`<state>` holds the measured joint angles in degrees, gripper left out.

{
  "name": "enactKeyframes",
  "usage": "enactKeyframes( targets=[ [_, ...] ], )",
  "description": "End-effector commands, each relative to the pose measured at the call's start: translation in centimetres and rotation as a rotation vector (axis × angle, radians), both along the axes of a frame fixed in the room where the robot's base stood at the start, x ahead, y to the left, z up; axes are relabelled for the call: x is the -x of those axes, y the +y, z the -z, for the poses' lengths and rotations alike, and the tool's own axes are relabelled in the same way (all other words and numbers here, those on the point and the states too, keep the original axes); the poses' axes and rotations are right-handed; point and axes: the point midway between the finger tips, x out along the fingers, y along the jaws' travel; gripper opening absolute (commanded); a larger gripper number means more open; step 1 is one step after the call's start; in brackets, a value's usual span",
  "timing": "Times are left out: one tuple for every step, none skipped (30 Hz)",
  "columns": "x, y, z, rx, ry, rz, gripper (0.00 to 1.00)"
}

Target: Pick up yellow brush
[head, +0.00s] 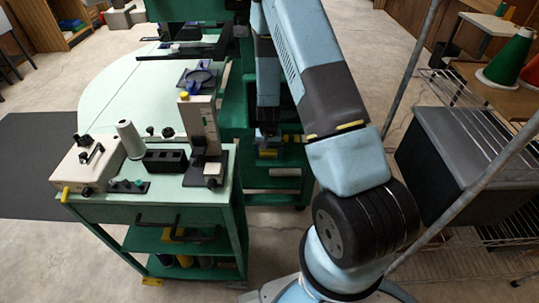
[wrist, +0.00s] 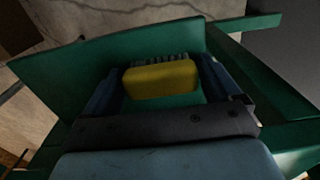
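The yellow brush (wrist: 160,80) is a rounded yellow block with a row of grey bristles along its far edge. In the wrist view it lies between the two fingers of my gripper (wrist: 163,75), over a green shelf surface. The fingers stand wide apart, one on each side of the brush. Whether they touch its sides is hard to tell. In the head view my gripper (head: 268,140) points down at the green rack, with a yellow patch just below it, probably the brush.
A green cart (head: 150,211) with a pale top stands at the left, carrying a white spool (head: 130,139) and small devices. A black bin (head: 448,150) sits on a wire rack at the right. Green shelf walls (wrist: 115,62) stand close around my gripper.

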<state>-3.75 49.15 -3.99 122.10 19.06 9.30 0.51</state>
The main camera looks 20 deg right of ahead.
Motion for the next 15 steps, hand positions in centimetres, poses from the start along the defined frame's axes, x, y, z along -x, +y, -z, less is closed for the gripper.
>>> enactKeyframes(
  targets=[
    [0.0,0.0,-0.01,0.0,0.0,0.0,0.86],
    [0.0,0.0,-0.01,0.0,0.0,0.0,0.83],
    [0.0,0.0,-0.01,0.0,0.0,0.0,0.79],
    [0.0,0.0,-0.01,0.0,0.0,0.0,0.76],
    [0.0,0.0,-0.01,0.0,0.0,0.0,0.73],
    [0.0,0.0,-0.01,0.0,0.0,0.0,0.69],
    [0.0,0.0,-0.01,0.0,0.0,0.0,0.67],
    [0.0,0.0,-0.01,0.0,0.0,0.0,0.64],
    [0.0,0.0,-0.01,0.0,0.0,0.0,0.6],
    [0.0,0.0,-0.01,0.0,0.0,0.0,0.57],
    [0.0,0.0,-0.01,0.0,0.0,0.0,0.54],
    [0.0,0.0,-0.02,0.0,0.0,0.0,0.5],
    [0.0,0.0,-0.02,0.0,0.0,0.0,0.49],
    [0.0,0.0,-0.02,0.0,0.0,0.0,0.49],
    [0.0,0.0,-0.02,0.0,0.0,0.0,0.49]
  ],
)
